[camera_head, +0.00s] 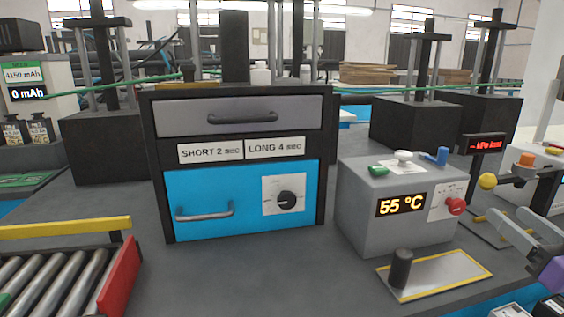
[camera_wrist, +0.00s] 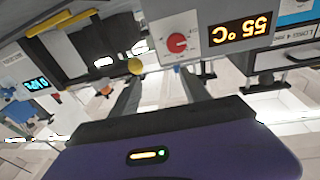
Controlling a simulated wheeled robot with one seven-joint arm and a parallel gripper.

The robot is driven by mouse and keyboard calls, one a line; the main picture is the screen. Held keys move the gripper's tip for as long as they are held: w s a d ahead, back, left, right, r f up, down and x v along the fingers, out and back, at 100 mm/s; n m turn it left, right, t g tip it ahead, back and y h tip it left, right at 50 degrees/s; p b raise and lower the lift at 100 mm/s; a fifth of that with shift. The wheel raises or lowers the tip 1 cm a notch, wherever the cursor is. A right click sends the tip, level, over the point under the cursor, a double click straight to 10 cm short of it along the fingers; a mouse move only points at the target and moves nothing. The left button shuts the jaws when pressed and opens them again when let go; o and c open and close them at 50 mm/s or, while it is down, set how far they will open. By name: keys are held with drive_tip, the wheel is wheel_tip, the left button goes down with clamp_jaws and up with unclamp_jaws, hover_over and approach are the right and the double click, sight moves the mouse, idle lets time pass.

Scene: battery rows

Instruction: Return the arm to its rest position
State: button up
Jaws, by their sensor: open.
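My gripper (camera_head: 514,217) shows at the right edge of the head view, its two grey fingers spread apart with nothing between them. Its purple body is partly cut off by the frame edge. In the wrist view my gripper (camera_wrist: 160,82) also has both fingers apart and empty, above the purple housing. The wrist picture is upside down. The grey box with the 55 °C display (camera_head: 398,205) stands to the left of my gripper, apart from it. It also shows in the wrist view, with its red knob (camera_wrist: 177,43) near the fingers.
A cabinet with a blue drawer (camera_head: 240,222) stands centre left. A roller conveyor (camera_head: 50,285) with a red end is at front left. A yellow-edged plate with a black post (camera_head: 440,275) lies before the grey box. A yellow ball (camera_head: 488,181) is near my gripper.

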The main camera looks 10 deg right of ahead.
drive_tip(key=s+a+f+m+h, duration=0.1)
drive_tip(key=s+a+f+h, duration=0.1)
drive_tip(key=s+a+f, duration=0.2)
drive_tip(key=s+a+f+m+h, duration=0.1)
drive_tip(key=s+a+f+h, duration=0.1)
drive_tip(key=s+a+f, duration=0.2)
drive_tip(key=s+a+f+m+g+h, duration=0.1)
drive_tip(key=s+a+f, duration=0.3)
drive_tip(key=f, duration=0.4)
drive_tip(key=shift+s+a+f+m+h, duration=0.1)
drive_tip(key=shift+s+a+m+h, duration=0.05)
drive_tip(key=shift+s+m+h, duration=0.3)
drive_tip(key=s+a+f+n+g+y, duration=0.25)
drive_tip(key=s+a+f+y, duration=0.2)
drive_tip(key=s+a, duration=0.4)
drive_tip(key=s+a+f+n+g+y, duration=0.1)
drive_tip(key=s+a+f+n+y, duration=0.2)
drive_tip(key=s+a+f, duration=0.5)
wheel_tip(320, 180, up, 20)
drive_tip(key=s+p, duration=0.2)
drive_tip(key=p, duration=1.5)
drive_tip(key=shift+d, duration=0.3)
